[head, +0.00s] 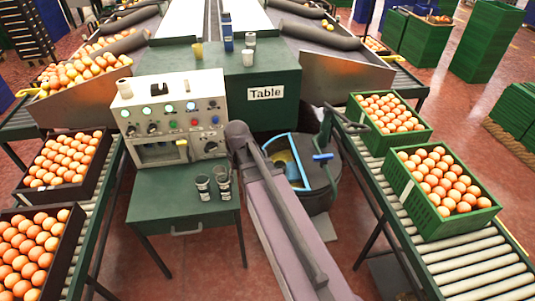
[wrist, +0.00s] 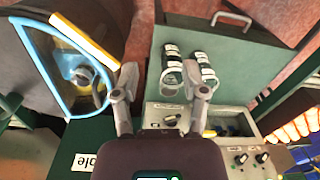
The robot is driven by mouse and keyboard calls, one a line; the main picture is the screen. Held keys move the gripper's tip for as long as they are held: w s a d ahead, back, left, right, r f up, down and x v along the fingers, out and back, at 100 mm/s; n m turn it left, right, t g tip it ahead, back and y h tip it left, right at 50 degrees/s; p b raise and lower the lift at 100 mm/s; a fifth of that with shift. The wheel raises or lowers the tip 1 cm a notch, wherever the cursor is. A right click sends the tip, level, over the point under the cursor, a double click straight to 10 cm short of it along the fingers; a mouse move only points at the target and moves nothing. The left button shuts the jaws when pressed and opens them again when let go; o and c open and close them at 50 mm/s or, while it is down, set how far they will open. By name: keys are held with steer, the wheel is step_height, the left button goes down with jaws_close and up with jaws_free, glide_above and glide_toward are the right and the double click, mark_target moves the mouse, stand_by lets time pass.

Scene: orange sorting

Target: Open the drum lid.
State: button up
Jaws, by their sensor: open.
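The dark round drum (head: 318,192) stands on the floor right of the green table, partly behind my arm in the head view. Its top has a blue-framed, D-shaped section (head: 301,172) and a blue handle (head: 323,157). In the wrist view the blue frame (wrist: 43,82) lies at the left, with a yellow bar (wrist: 84,37) along one edge and a round grey part inside. I cannot tell whether the lid is shut or ajar. My gripper (wrist: 160,72) is open and empty, to the right of the blue frame in that view. Its fingers are apart from the drum.
Cups (head: 222,178) stand on the green side table (head: 180,212), and show between and beside my fingers in the wrist view (wrist: 172,72). A control panel (head: 172,115) stands behind them. Roller conveyors with orange crates (head: 440,222) run along both sides.

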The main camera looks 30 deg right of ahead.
steer(key=w+d+m+y, duration=0.1)
steer(key=w+d, duration=1)
steer(key=w, duration=0.2)
steer(key=m+b, duration=0.1)
steer(key=m, duration=0.1)
glide_above(266, 154)
steer(key=d, duration=0.3)
steer(key=shift+s+f+t+y, duration=0.3)
steer(key=shift+s+f+y, duration=0.1)
steer(key=shift+a+f, duration=0.1)
steer(key=shift+f, duration=0.15)
steer(key=f+b, duration=0.4)
steer(key=a+f+b, duration=0.1)
steer(key=f+b, duration=0.3)
steer(key=b, duration=0.1)
steer(key=a+f+b, duration=0.1)
steer(key=f+b, duration=0.3)
steer(key=f, duration=0.1)
steer(key=shift+w+a+b, duration=0.25)
steer(key=shift+w+b, duration=0.05)
steer(key=shift+w, duration=0.05)
jaws_close()
